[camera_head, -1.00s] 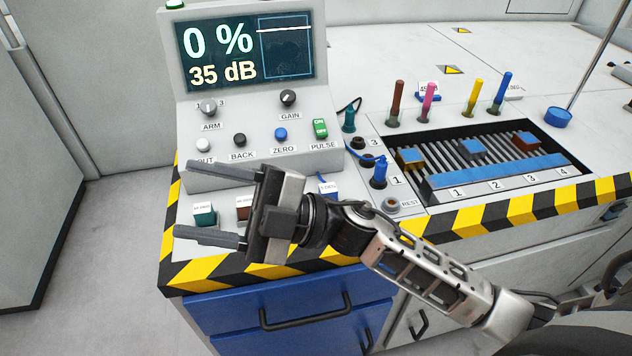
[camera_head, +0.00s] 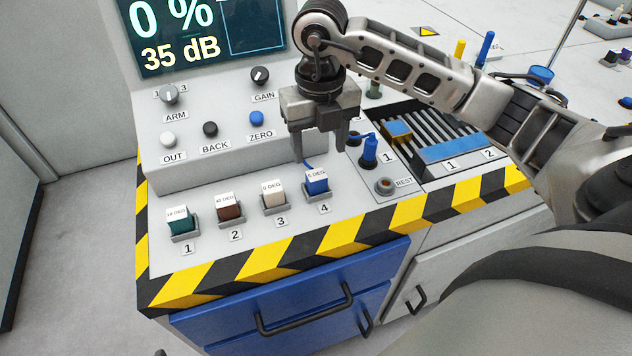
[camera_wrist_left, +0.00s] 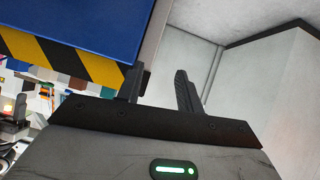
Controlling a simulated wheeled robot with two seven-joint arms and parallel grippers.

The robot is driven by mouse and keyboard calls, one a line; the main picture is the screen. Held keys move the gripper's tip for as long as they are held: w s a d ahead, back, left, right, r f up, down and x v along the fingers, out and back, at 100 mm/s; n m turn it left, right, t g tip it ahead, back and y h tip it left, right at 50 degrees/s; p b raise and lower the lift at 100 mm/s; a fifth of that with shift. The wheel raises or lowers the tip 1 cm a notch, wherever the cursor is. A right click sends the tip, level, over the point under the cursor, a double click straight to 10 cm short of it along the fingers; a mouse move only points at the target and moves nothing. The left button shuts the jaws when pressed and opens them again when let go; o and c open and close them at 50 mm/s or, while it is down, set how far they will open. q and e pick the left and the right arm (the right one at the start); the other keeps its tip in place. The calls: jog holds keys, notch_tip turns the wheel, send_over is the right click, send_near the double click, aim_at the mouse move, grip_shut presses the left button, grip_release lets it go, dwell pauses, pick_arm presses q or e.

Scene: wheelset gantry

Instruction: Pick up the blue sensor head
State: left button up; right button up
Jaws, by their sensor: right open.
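A blue sensor head (camera_head: 317,184) with a white labelled top sits in slot 4 at the right end of a row of blocks on the console. A thin blue cable runs behind it. My right gripper (camera_head: 319,154) points down, open and empty, just above and behind the blue head in the picture. Its fingers are apart and do not appear to touch the head. My left gripper (camera_wrist_left: 162,74) shows in the left wrist view with its fingers apart and nothing between them, near a blue panel with a striped edge.
Beside the blue head stand a white block (camera_head: 274,195), a brown block (camera_head: 229,209) and a teal block (camera_head: 180,220). A blue plug (camera_head: 369,152) stands upright to the right, near the REST socket (camera_head: 384,186). The button panel (camera_head: 215,150) rises behind. My right forearm covers part of the rack.

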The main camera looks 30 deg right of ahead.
aim_at(316, 173)
jog(key=f, duration=0.9)
jog(key=shift+w, duration=0.35)
jog(key=shift+r, duration=0.1)
jog(key=c, duration=1.1)
